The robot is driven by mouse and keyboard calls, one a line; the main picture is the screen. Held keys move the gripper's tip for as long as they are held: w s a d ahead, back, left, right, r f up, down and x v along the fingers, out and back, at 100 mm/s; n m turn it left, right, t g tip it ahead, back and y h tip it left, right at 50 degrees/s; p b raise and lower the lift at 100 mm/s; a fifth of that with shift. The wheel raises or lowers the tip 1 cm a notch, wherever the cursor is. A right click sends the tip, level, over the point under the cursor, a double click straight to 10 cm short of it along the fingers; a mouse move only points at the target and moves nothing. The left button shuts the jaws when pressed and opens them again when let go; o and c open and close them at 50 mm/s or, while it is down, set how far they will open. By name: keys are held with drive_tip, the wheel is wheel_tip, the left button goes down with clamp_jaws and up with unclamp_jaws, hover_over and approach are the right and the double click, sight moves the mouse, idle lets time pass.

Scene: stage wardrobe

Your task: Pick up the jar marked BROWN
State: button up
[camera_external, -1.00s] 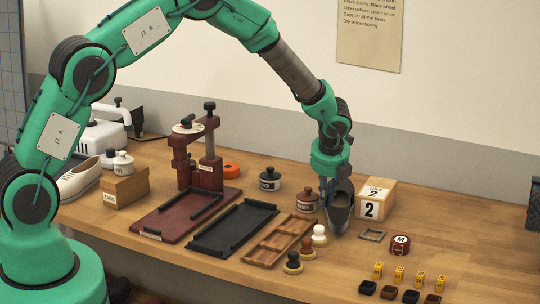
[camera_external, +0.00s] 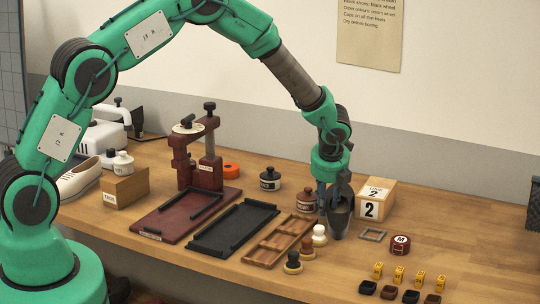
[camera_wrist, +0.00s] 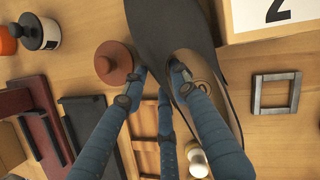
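The BROWN jar is likely the reddish-brown lidded jar (camera_external: 306,201) with a pale label, too small to read here. A dark shoe (camera_external: 339,221) is beside and partly behind the fingers. In the wrist view the right finger overlaps the shoe (camera_wrist: 165,28); contact cannot be told.
A wooden box marked 2 (camera_external: 371,208) stands right of the shoe. A white-topped piece (camera_external: 319,235) and a divided tray (camera_external: 263,262) lie in front. Another dark jar (camera_external: 270,180) stands left. A grey square frame (camera_external: 372,234) lies right.

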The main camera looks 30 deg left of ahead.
drive_tip(key=shift+r, duration=0.1)
drive_tip(key=p+v, duration=0.1)
drive_tip(key=v, duration=1.1)
drive_tip(key=shift+p, duration=0.35)
drive_tip(key=s+a+r+n, duration=0.7)
drive_tip(key=s+a+r, duration=0.1)
drive_tip(key=a+r, duration=0.45)
drive_tip(key=s+a+r+n, duration=0.8)
drive_tip(key=a+r, duration=0.3)
drive_tip(key=r, duration=0.3)
drive_tip(key=s+a+r+n, duration=0.1)
drive_tip(key=s+a+n, duration=0.2)
drive_tip(key=s, duration=0.6)
drive_tip(key=s+a+r+n+t+h, duration=0.1)
drive_tip(key=s+a+n, duration=0.3)
drive_tip(key=s, duration=0.5)
drive_tip(key=s+a+r+n+h, duration=0.1)
drive_tip(key=s+a+r+n, duration=0.1)
drive_tip(key=s+a+n, duration=0.2)
drive_tip(key=s+n, duration=0.3)
drive_tip(key=s, duration=0.3)
drive_tip(key=shift+a+r+t, duration=0.2)
drive_tip(key=shift+r+t, duration=0.15)
drive_tip(key=shift+t, duration=0.05)
